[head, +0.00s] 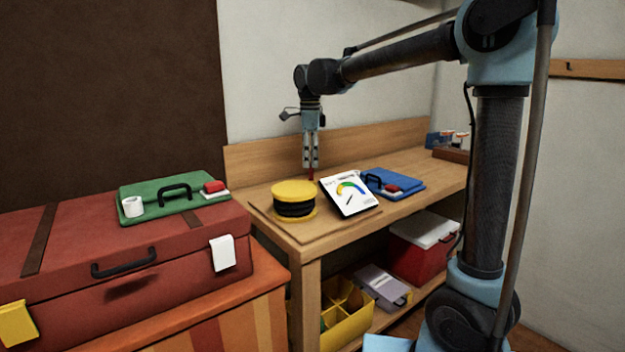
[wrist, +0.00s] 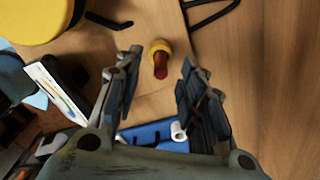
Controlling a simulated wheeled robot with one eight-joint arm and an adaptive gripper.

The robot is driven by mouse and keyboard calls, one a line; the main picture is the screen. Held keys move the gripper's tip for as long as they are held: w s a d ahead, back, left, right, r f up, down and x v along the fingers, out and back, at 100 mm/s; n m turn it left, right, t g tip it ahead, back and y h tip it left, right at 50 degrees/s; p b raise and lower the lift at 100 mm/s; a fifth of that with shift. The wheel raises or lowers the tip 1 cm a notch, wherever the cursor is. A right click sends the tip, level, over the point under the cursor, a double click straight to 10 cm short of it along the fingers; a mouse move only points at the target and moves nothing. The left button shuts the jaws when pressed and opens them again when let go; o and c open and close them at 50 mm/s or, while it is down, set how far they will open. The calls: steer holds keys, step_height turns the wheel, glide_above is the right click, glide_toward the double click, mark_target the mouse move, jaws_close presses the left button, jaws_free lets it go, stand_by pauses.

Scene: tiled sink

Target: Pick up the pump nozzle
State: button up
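A small red piece with a yellow base, which appears to be the pump nozzle (wrist: 160,62), stands on the wooden bench in the wrist view. In the head view its red part (head: 310,174) shows just under the fingertips. My gripper (head: 311,164) points straight down over it. In the wrist view my gripper (wrist: 159,78) is open, with one finger on each side of the nozzle and gaps between. I cannot tell how far the tips are above the bench. The yellow base is hidden in the head view.
A black and yellow reel (head: 294,208), a tablet with a coloured gauge (head: 348,192) and a blue case (head: 412,185) lie close by on the bench (head: 290,234). A red trunk (head: 60,240) bears a green case (head: 145,190) at left. The bench's back right has some free room.

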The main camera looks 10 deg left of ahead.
mark_target(311, 170)
steer(key=shift+w+d+f, duration=0.1)
steer(key=shift+f, duration=1.15)
steer(key=shift+w+d+f, duration=0.1)
steer(key=shift+f, duration=1.15)
steer(key=shift+s, duration=0.1)
jaws_close()
